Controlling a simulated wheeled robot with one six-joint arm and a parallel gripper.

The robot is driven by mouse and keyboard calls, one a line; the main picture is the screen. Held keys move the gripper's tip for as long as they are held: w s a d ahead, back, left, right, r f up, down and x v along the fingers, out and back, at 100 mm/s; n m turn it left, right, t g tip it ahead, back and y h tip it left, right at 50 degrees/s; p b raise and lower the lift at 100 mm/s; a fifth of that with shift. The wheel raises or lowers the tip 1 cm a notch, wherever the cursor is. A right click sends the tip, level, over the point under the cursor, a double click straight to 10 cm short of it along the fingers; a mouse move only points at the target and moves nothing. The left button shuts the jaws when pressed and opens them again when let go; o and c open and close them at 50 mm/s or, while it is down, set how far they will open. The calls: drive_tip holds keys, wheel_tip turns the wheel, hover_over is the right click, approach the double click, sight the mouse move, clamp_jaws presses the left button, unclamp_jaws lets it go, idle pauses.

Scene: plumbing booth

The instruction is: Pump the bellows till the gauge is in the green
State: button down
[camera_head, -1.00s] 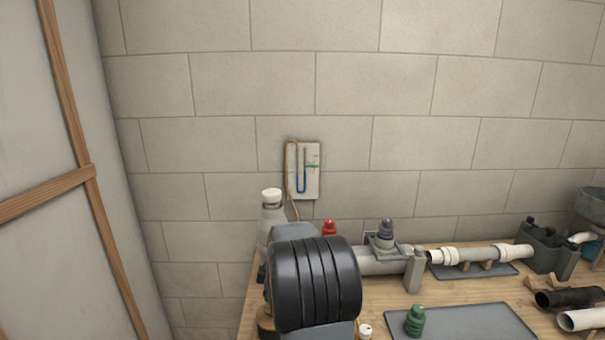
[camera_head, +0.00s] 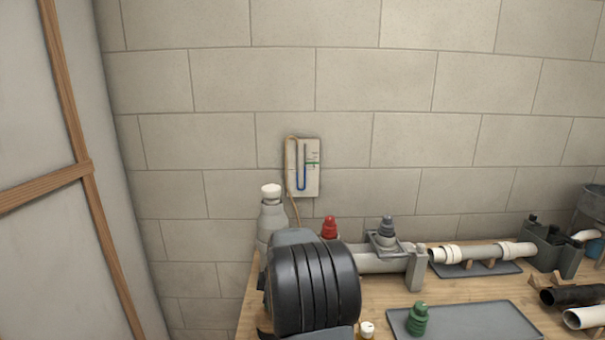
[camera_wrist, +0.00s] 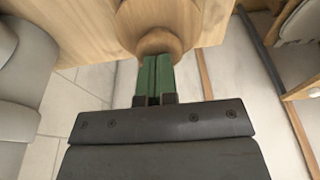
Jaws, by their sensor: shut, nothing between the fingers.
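The gauge (camera_head: 311,180) is a pale board on the block wall with a U-shaped tube of blue liquid and a green mark on its right side. It is too small to read the level against the green mark surely. In the wrist view a round wooden knob (camera_wrist: 157,42), apparently the bellows' handle, sits at the bench edge. My gripper (camera_wrist: 154,62) has its green fingers shut together with nothing between them. Their tips meet the knob's near side in the picture; I cannot tell whether they touch it. The rest of the bellows is hidden behind my arm in the head view.
The wooden bench (camera_head: 385,290) carries a white-capped bottle (camera_head: 272,218), a red fitting (camera_head: 329,228), a grey pipe assembly (camera_head: 385,258) and a green fitting (camera_head: 418,320) on a grey mat (camera_head: 475,322). More pipes lie at the right. A wood-framed panel (camera_head: 90,170) stands at the left.

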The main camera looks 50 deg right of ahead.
drive_tip(key=shift+f, duration=0.35)
drive_tip(key=shift+r, duration=0.2)
drive_tip(key=shift+r+p, duration=1.45)
drive_tip(key=shift+r, duration=0.55)
drive_tip(key=shift+f, duration=0.25)
drive_tip(key=shift+f+b, duration=1.7)
drive_tip(key=shift+f, duration=0.1)
drive_tip(key=shift+r, duration=0.1)
drive_tip(key=shift+r+p, duration=1.35)
drive_tip(key=shift+r, duration=0.6)
drive_tip(key=shift+f, duration=0.15)
